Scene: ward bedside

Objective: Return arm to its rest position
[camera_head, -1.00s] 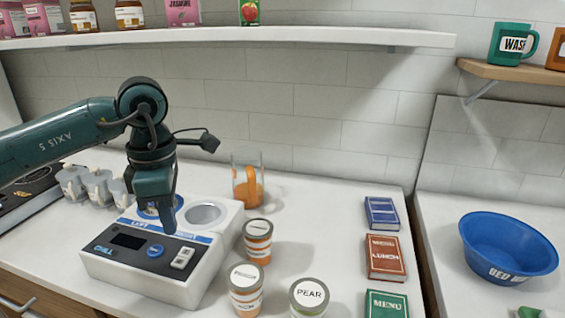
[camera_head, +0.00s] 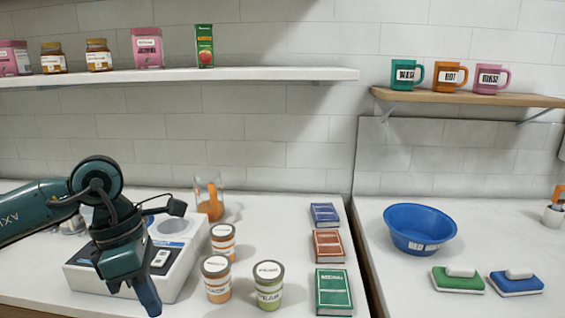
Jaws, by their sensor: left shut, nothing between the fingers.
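My left arm comes in from the left, dark green. Its gripper (camera_head: 150,302) points down, shut and empty. It hangs in front of the white two-well appliance (camera_head: 178,276) and hides much of its front panel. The jar with a brown label and grey lid (camera_head: 217,279) stands to the right of the gripper, apart from it. My right gripper is not in view.
The PEAR jar (camera_head: 268,286) and another jar (camera_head: 223,241) stand nearby. A clear jug (camera_head: 209,196) is behind. Books (camera_head: 328,246) line the counter's right edge. A blue bowl (camera_head: 420,230) and two sponges (camera_head: 458,279) are on the right counter. A shelf (camera_head: 250,76) runs above.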

